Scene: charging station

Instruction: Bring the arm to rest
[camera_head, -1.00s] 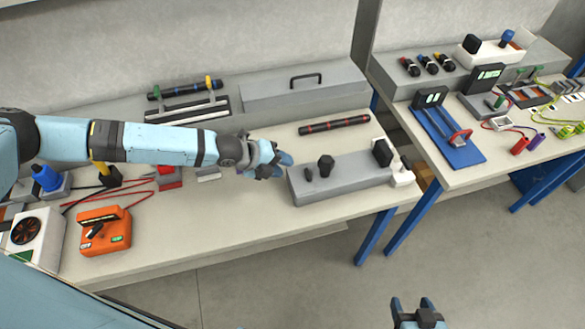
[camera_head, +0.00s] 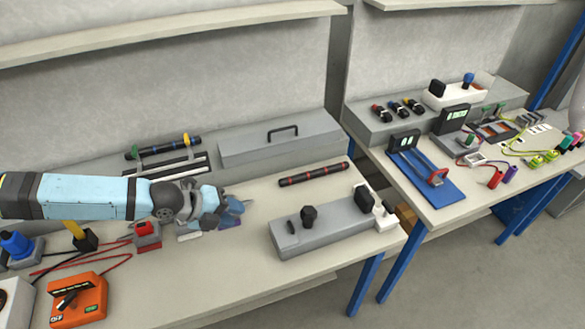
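My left arm (camera_head: 80,197) is pale blue with black bands and reaches in from the left over the near bench. My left gripper (camera_head: 232,210) points right, left of the long grey block (camera_head: 330,226) and apart from it. I see nothing clearly held in it. Its fingers are small and overlap the background, so I cannot tell whether they are open or shut. Height above the bench top is hard to judge. My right gripper is out of view.
The bench (camera_head: 225,270) carries a red-banded black rod (camera_head: 314,174), an orange device (camera_head: 78,300) and a red-topped block (camera_head: 147,235). A grey case (camera_head: 281,141) lies behind. A second bench (camera_head: 450,203) at right holds a blue stand (camera_head: 425,175). Bench front is clear.

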